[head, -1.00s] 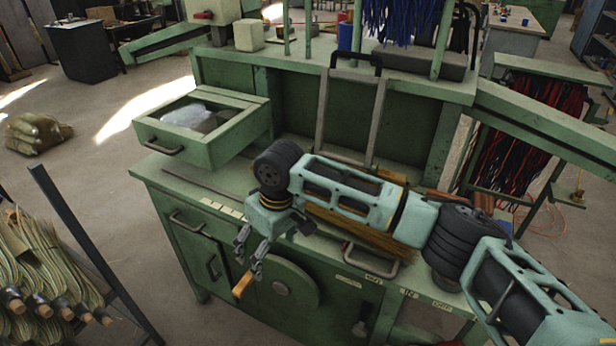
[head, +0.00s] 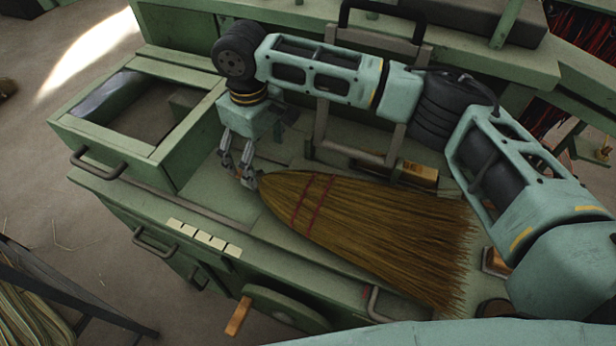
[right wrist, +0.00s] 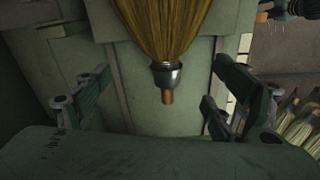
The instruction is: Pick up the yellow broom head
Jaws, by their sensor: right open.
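The yellow broom head (head: 375,230) lies flat on the green bench, bristles fanning to the lower right and two red stitch bands near its narrow end. My right gripper (head: 241,180) hangs over the bench at that narrow end, fingers pointing down. In the right wrist view the broom head (right wrist: 165,25) tapers to a metal collar with a short wooden stub. The open fingers of my right gripper (right wrist: 160,92) stand apart on either side of the collar and stub, with nothing between them gripped. My left gripper is not in view.
An open green drawer (head: 75,135) juts out left of the gripper. A grey metal frame (head: 322,125) with a black handle stands behind the broom head. A wooden-handled wheel (head: 285,308) is on the bench front. Bare bench top lies left of the broom head.

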